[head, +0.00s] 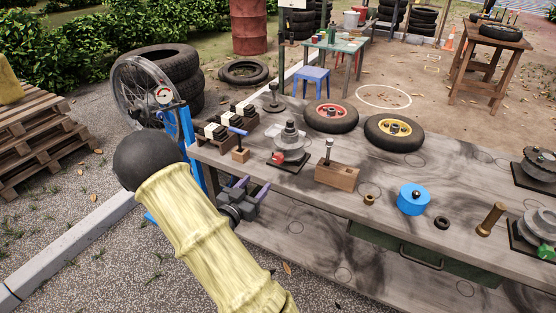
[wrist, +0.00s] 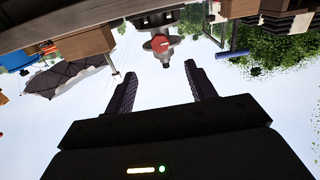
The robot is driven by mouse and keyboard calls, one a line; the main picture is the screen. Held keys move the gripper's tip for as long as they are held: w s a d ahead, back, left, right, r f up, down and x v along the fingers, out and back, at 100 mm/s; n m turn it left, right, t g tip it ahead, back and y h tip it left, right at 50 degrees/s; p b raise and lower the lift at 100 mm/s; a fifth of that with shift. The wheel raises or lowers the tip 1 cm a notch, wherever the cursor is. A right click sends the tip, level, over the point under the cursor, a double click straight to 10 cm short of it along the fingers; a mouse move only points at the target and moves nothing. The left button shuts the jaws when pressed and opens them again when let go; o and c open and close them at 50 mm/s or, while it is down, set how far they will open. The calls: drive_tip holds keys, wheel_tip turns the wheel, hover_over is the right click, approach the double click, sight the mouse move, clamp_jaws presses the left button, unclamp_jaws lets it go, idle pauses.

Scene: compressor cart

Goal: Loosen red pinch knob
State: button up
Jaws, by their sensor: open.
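The red pinch knob (head: 279,158) sits low on the front of a grey stepped fixture (head: 290,140) on a dark base plate on the bench. In the wrist view, the red knob (wrist: 160,43) shows beyond the fingertips, roughly centred between them. My gripper (head: 254,184) is at the bench's front edge, nearer than the knob and apart from it. In the wrist view, my gripper (wrist: 160,70) is open with nothing between its fingers. My forearm covers part of the front left in the head view.
A wooden block (head: 337,176) stands right of the fixture, and a blue-handled tool (head: 239,143) stands left. Two small wheels (head: 331,116) lie behind. A blue round container (head: 413,199) and a similar fixture with a green knob (head: 545,253) are further right.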

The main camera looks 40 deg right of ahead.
sight(277, 160)
drive_tip(key=x, duration=1.4)
drive_tip(key=shift+w+d, duration=0.15)
drive_tip(key=shift+d, duration=0.1)
drive_tip(key=shift+r, duration=0.1)
drive_tip(key=c, duration=1)
